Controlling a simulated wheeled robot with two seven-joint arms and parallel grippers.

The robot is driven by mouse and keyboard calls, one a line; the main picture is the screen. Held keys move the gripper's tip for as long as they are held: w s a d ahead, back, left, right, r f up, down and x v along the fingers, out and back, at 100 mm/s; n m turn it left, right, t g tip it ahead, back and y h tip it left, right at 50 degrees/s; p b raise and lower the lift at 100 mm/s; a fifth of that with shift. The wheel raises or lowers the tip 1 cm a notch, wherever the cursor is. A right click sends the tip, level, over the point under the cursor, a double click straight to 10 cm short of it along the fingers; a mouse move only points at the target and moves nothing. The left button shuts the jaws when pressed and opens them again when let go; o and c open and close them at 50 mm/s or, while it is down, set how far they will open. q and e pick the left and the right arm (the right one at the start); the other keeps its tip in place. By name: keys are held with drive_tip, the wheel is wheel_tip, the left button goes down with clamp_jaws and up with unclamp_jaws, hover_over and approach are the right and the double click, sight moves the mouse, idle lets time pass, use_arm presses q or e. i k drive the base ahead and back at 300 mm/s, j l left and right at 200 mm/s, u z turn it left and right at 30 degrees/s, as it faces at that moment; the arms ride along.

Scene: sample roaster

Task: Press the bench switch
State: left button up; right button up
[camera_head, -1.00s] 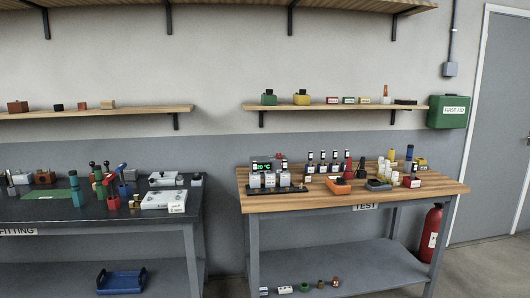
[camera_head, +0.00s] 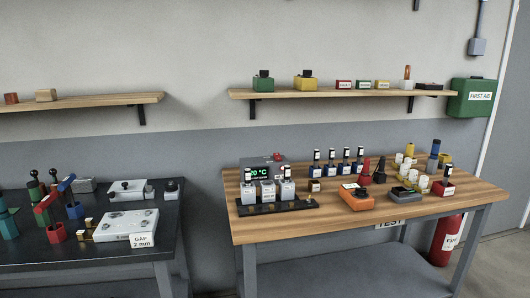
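Neither of my grippers is in view. No part is labelled as the bench switch, and I cannot tell which one it is. On the wooden TEST bench (camera_head: 300,229), a grey unit with a lit green display (camera_head: 261,171) reads about 20 °C. White blocks on a black strip (camera_head: 285,207) stand in front of it. An orange box with a dark top (camera_head: 356,197) and a grey box (camera_head: 405,194) sit further right. A small box with a dark round top (camera_head: 171,189) stands at the right end of the dark bench (camera_head: 110,258). A grey box (camera_head: 477,47) is on the wall.
A white GAP 2 mm block (camera_head: 126,225) and red and teal tools lie on the dark bench. A floor gap separates the two benches. Shelves (camera_head: 340,94) hang above. A green first aid box (camera_head: 472,97) and a red extinguisher (camera_head: 446,240) are at the right.

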sight(277, 156)
drive_tip(key=i, duration=0.15)
drive_tip(key=u, duration=0.35)
drive_tip(key=i+l+u, duration=0.2)
drive_tip(key=u, duration=0.25)
drive_tip(key=i+l+u, duration=0.1)
drive_tip(key=l+u, duration=0.35)
drive_tip(key=i+l+u, duration=0.1)
drive_tip(key=l+u, duration=0.15)
drive_tip(key=u, duration=0.2)
drive_tip(key=l+u, duration=0.2)
drive_tip(key=l, duration=1.35)
drive_tip(key=l+u, duration=0.25)
drive_tip(key=l, duration=1.3)
